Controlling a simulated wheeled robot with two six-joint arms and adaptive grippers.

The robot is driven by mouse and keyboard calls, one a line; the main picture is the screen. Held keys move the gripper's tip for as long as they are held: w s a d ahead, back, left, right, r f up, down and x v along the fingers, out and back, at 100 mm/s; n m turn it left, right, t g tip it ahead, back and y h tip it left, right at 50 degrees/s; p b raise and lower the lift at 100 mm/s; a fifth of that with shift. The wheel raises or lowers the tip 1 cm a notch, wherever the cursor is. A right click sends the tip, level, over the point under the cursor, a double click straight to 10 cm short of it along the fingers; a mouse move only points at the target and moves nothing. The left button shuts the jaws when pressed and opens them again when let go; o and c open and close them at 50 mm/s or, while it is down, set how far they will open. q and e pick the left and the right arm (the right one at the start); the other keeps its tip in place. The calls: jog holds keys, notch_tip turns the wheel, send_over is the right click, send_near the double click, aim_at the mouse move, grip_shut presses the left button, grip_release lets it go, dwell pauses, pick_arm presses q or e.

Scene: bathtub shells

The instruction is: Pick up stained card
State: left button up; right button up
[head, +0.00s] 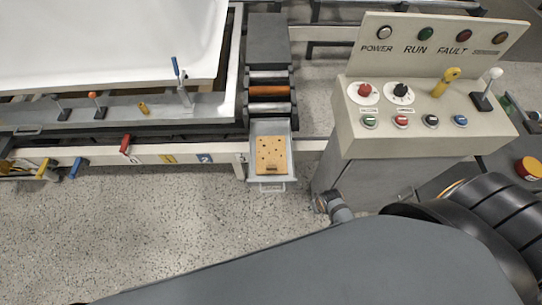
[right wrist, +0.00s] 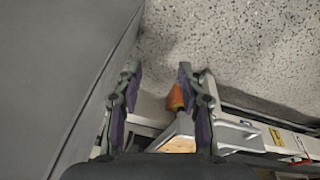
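The stained card (head: 270,153) is tan with dark spots and lies flat in a small grey metal tray (head: 285,127) at the end of a short roller track in the head view. In the right wrist view a tan surface, likely the card (right wrist: 180,144), shows in part low in the picture beside the grey tray edge (right wrist: 231,132). My right gripper (right wrist: 158,70) is open, with its two fingers apart and nothing between the tips. The fingers and palm hide part of the tray. The right gripper does not show in the head view, and my left gripper shows in neither view.
A control console (head: 425,120) with buttons and levers stands right of the tray. A white tub shell (head: 110,40) lies at upper left behind a rail with small levers. An orange roller (head: 269,91) sits behind the tray. Speckled floor (head: 150,220) lies open in front.

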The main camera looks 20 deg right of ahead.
jog(key=w+a+r+m+b, duration=0.15)
jog(key=w+r, duration=0.25)
jog(key=r, duration=0.4)
jog(key=w+a+r+m, duration=0.1)
jog(key=w+r+m, duration=0.25)
jog(key=r, duration=0.35)
jog(key=m+g+y+b, duration=0.15)
jog(key=m+b, duration=0.45)
jog(key=m, duration=1.1)
send_over(269, 167)
jog(key=shift+g+h, duration=0.25)
jog(key=shift+g, duration=0.2)
jog(key=f, duration=1)
jog(key=shift+w+a+f, duration=0.1)
jog(key=shift+a+f, duration=0.15)
jog(key=shift+a, duration=0.1)
jog(key=f+b, duration=0.2)
jog(key=d+f+b, duration=0.1)
jog(key=f+b, duration=0.1)
jog(key=b, duration=0.1)
jog(key=shift+a+f+b, duration=0.1)
jog(key=shift+f+b, duration=0.35)
jog(key=shift+b, duration=0.2)
jog(key=shift+r, duration=0.1)
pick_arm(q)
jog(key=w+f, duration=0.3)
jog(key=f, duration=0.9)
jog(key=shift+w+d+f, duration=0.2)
pick_arm(e)
grip_shut()
